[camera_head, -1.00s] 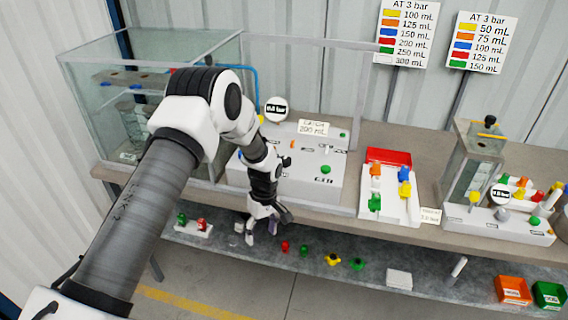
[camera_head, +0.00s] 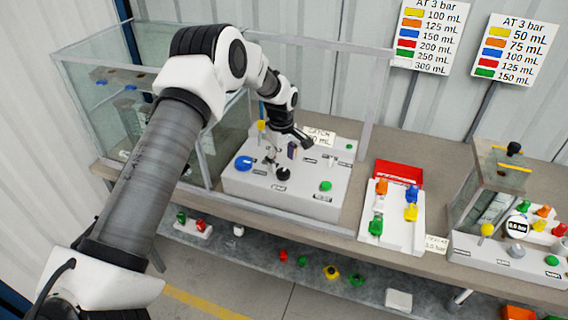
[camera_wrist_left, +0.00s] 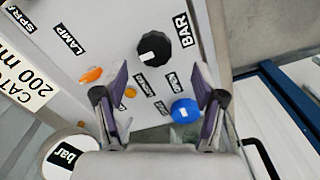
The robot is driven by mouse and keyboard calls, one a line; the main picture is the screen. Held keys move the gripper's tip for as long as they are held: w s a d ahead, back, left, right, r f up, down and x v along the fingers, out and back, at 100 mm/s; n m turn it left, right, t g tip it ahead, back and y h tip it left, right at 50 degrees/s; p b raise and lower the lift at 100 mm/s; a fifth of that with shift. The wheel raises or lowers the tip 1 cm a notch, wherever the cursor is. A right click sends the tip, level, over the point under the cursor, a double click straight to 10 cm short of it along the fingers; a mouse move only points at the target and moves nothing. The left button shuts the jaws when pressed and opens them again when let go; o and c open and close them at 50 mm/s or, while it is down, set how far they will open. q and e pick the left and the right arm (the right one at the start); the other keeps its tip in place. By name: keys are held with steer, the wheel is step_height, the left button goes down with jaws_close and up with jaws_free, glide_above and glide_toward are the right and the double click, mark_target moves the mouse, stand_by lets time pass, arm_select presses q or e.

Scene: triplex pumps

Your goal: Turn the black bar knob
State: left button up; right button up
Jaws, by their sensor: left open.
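The black bar knob (camera_head: 283,174) sits on the white panel (camera_head: 310,203) of the left pump unit. In the left wrist view the knob (camera_wrist_left: 154,48) is a round, ridged black cap with a small white mark, beside the label BAR. My left gripper (camera_head: 277,156) hangs over the panel close to the knob. In the left wrist view its open fingers (camera_wrist_left: 160,78) point toward the panel, with nothing between the tips. The knob shows just beyond the fingertips, apart from them. My right gripper is out of view.
A blue knob (camera_head: 243,163) and a green knob (camera_head: 325,186) sit on the same panel. The orange knob (camera_wrist_left: 91,74) is left of the fingers in the wrist view. A glass tank (camera_head: 100,100) stands left. A tray with coloured valves (camera_head: 399,222) lies right.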

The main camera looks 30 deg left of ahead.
mark_target(282, 172)
arm_select(q)
steer(key=f, duration=0.2)
steer(key=w+f, duration=0.1)
steer(key=f, duration=0.1)
steer(key=shift+a+f+p, duration=0.15)
steer(key=shift+f+p, duration=0.1)
steer(key=shift+p, duration=0.15)
steer(key=shift+w+f, duration=0.15)
steer(key=shift+f, duration=0.1)
steer(key=shift+s+r, duration=0.25)
steer(key=shift+c, duration=0.7)
steer(key=shift+s+r, duration=0.1)
steer(key=shift+s, duration=0.1)
steer(key=c, duration=1)
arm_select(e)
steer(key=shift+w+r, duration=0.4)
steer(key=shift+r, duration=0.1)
